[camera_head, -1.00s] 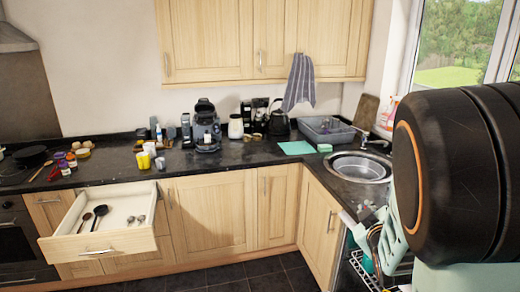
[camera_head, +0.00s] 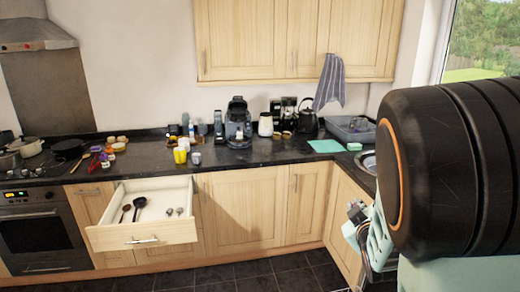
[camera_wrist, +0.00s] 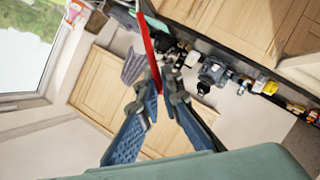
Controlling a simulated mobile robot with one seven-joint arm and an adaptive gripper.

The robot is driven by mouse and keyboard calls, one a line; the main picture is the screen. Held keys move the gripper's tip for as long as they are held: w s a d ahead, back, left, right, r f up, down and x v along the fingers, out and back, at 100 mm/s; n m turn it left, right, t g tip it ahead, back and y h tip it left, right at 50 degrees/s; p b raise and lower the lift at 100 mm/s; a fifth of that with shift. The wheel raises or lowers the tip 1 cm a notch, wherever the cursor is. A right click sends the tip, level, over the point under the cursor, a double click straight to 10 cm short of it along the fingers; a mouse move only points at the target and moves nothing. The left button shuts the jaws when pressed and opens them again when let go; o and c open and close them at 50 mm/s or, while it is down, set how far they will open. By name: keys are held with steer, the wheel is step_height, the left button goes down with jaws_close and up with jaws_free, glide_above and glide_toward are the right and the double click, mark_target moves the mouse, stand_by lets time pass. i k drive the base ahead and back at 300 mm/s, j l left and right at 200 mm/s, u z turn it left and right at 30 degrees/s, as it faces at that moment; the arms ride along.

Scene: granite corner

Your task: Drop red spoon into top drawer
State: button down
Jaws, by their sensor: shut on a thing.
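The red spoon (camera_wrist: 147,45) is a long thin red strip in the wrist view, running up from between my fingertips to the top edge. My gripper (camera_wrist: 159,92) is shut on it. The rest of the spoon is not clear. The top drawer (camera_head: 118,236) stands pulled out at the lower left of the head view, below the worktop. Several utensils lie inside it, among them a black ladle (camera_head: 139,202) and a brown-headed spoon (camera_head: 125,208). The held spoon is apart from the drawer, which I cannot make out in the wrist view.
The dark worktop (camera_head: 250,156) carries yellow cups (camera_head: 180,155), a coffee machine (camera_head: 238,125) and a kettle (camera_head: 307,119). The oven (camera_head: 42,232) is left of the drawer. The tiled floor (camera_head: 255,274) before the cabinets looks clear.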

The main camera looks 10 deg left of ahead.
mark_target(145, 209)
steer(key=j+u, duration=0.35)
steer(key=j, duration=1)
steer(key=i+j+u, duration=0.1)
steer(key=j, duration=0.2)
steer(key=i+j+u, duration=0.15)
steer(key=j, duration=0.2)
steer(key=i+j+u, duration=0.25)
steer(key=i+j, duration=0.25)
steer(key=i+u, duration=0.15)
steer(key=i, duration=0.3)
steer(key=i+l+u, duration=0.2)
steer(key=i, duration=0.2)
steer(key=i+l, duration=0.25)
steer(key=i+l+u, duration=0.1)
steer(key=i+l, duration=0.15)
steer(key=l, duration=0.25)
steer(key=i+l, duration=0.25)
steer(key=l+u, duration=0.05)
steer(key=l, duration=0.05)
